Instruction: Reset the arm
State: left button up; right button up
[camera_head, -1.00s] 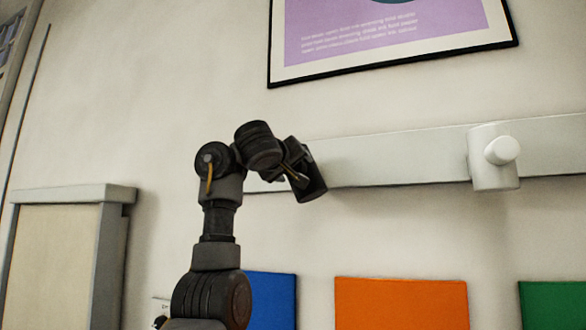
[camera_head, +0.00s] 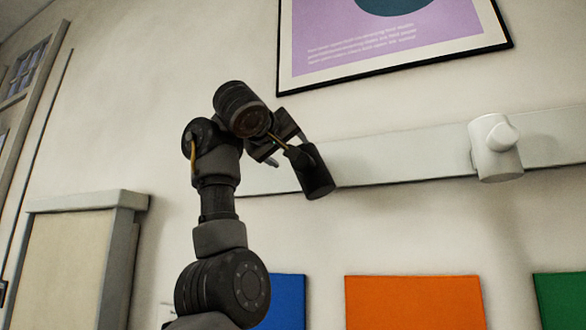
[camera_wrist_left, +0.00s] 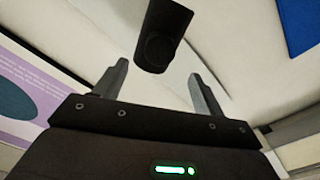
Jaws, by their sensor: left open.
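My left arm rises from the bottom of the head view and bends over at the top. My left gripper (camera_head: 270,158) is small and partly hidden there by the dark arm parts. In the left wrist view the two fingers of the left gripper (camera_wrist_left: 158,82) stand wide apart, open. The gap between the fingers is empty. A dark cylindrical part shows beyond the fingertips; I cannot tell how far off it is. My right gripper is in neither view.
A pale wall rail (camera_head: 400,156) carries a white cylindrical fixture (camera_head: 494,150). A framed purple poster (camera_head: 340,40) hangs above. Blue (camera_head: 285,300), orange (camera_head: 415,303) and green (camera_head: 562,298) panels line the lower wall. A grey-framed cream panel (camera_head: 70,265) is at left.

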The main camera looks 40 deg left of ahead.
pick_arm(q)
jog(key=shift+s+d, duration=0.1)
jog(key=shift+s, duration=0.25)
dwell(0.3)
